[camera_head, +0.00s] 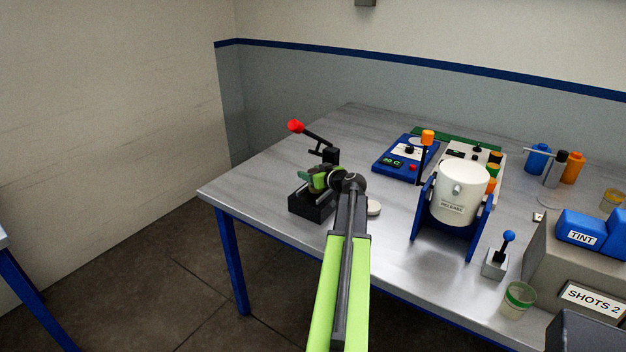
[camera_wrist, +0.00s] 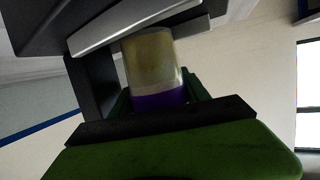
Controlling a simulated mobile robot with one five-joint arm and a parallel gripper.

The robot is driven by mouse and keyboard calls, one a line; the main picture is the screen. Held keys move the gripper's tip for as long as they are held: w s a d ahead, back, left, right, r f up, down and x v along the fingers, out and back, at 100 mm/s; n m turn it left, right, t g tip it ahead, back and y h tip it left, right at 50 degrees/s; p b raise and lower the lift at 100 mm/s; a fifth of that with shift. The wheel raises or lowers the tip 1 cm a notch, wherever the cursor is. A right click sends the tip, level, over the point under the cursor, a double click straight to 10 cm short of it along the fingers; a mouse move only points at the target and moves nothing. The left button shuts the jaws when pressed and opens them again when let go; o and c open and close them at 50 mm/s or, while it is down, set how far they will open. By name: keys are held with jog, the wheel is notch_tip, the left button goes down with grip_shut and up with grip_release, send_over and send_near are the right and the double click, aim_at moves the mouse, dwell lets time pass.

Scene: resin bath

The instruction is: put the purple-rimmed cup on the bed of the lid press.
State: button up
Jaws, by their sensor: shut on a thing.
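The purple-rimmed cup (camera_wrist: 153,62) is in my gripper in the wrist view. It is clear with amber contents, and its purple band faces the gripper's body. My gripper (camera_wrist: 158,97) has its green fingers on both sides of the cup. The cup's other end is close to a grey plate of the lid press (camera_wrist: 140,30); I cannot tell if they touch. In the head view the black lid press (camera_head: 312,207), with a red-knobbed lever, stands at the table's left end. My gripper (camera_head: 318,181) is over its bed there, hiding the cup.
A pale round disc (camera_head: 373,208) lies right of the press. A white drum (camera_head: 460,193) in a blue stand, a blue scale (camera_head: 400,165) and a blue-knobbed lever box (camera_head: 496,263) are farther right. A green-rimmed cup (camera_head: 517,299) stands near the front edge. The table's left corner is clear.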

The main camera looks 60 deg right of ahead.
jog(key=shift+f, duration=0.75)
jog(key=o, duration=1.5)
jog(key=shift+r, duration=0.1)
jog(key=shift+c, duration=0.2)
jog(key=shift+r, duration=0.2)
jog(key=p+v, duration=0.4)
jog(key=v, duration=0.8)
jog(key=shift+s+d, duration=0.1)
